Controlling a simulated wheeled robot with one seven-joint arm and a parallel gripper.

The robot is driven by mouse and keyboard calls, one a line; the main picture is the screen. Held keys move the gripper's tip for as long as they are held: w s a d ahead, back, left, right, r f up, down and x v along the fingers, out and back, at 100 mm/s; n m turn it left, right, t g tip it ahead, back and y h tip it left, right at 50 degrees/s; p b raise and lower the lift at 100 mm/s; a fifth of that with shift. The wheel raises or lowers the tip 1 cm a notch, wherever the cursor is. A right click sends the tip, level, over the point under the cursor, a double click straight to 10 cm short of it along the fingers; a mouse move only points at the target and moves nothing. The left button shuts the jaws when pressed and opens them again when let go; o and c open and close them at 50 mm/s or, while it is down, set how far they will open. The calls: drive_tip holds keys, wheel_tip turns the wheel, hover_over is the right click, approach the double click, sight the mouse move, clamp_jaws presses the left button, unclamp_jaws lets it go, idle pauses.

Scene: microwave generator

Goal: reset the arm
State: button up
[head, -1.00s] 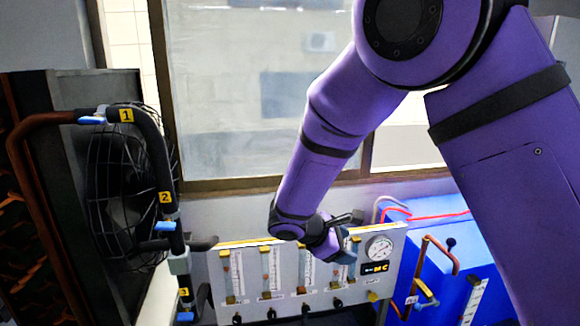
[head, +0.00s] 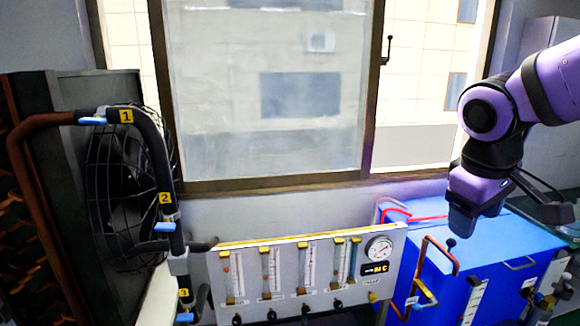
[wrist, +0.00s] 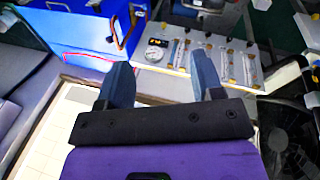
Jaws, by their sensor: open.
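My purple arm comes in from the right edge of the head view. My gripper (head: 462,222) hangs in the air in front of the blue cabinet (head: 500,240), to the right of the flowmeter panel. In the wrist view my gripper (wrist: 163,84) shows two blue-grey fingers standing apart with nothing between them. Beyond the fingers in that view are the panel (wrist: 190,52) and the blue cabinet (wrist: 70,30).
A white flowmeter panel (head: 262,246) with a round gauge (head: 380,249) stands low in the middle. A black pipe with numbered tags (head: 160,150) and a fan (head: 122,195) are at left. A window (head: 265,95) is behind.

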drive_tip(key=s+d+r+m+t+y, duration=0.1)
drive_tip(key=s+m, duration=0.4)
drive_tip(key=s, duration=0.5)
drive_tip(key=shift+s+d+r+t+y, duration=0.25)
drive_tip(key=shift+r+t+y, duration=0.35)
drive_tip(key=shift+r+t, duration=0.5)
idle(4.9)
